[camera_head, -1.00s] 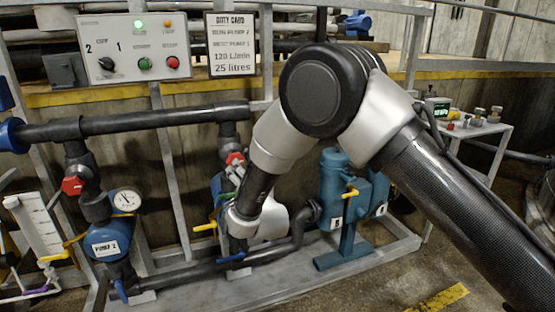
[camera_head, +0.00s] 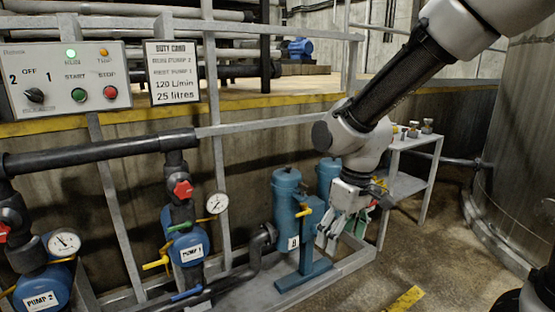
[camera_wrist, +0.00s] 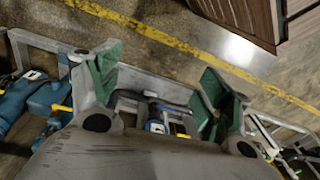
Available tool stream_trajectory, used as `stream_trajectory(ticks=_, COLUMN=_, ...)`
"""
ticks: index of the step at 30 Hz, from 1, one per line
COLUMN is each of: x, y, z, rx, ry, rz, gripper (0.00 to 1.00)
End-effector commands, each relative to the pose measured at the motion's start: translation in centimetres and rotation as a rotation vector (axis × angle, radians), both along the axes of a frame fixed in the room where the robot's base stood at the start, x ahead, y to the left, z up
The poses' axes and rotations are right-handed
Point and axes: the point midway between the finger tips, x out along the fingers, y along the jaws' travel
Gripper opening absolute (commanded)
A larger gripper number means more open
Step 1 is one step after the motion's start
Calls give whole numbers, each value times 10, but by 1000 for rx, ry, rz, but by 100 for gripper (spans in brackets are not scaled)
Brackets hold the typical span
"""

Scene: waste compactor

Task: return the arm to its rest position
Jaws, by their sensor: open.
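My gripper (camera_head: 345,232) hangs from my arm at the right of centre in the head view, fingers pointing down. It appears in front of the right end of the pump skid, beside the blue filter housing (camera_head: 287,200). In the wrist view my gripper (camera_wrist: 160,88) is open, with a wide gap between its green-padded fingers and nothing held. My arm reaches down from the upper right of the head view. It partly hides a second blue housing (camera_head: 328,172) and the small side table (camera_head: 408,186).
Pump 1 (camera_head: 190,250) and pump 2 (camera_head: 42,291) stand at the left with gauges, valves and pipes. A control panel (camera_head: 65,78) and duty card (camera_head: 173,72) hang above. A large grey tank (camera_head: 510,150) stands at the right. Floor shows at lower right.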

Motion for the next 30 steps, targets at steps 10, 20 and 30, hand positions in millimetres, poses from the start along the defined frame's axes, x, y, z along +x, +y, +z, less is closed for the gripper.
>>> stream_trajectory(ticks=10, x=-91, y=-169, z=86, rx=-15, ry=-112, rz=-450, gripper=78)
stream_trajectory(ticks=20, x=-119, y=-219, z=126, rx=44, ry=-318, rz=-670, gripper=78)
stream_trajectory(ticks=30, x=-118, y=-220, z=126, rx=43, ry=-315, rz=-677, gripper=78)
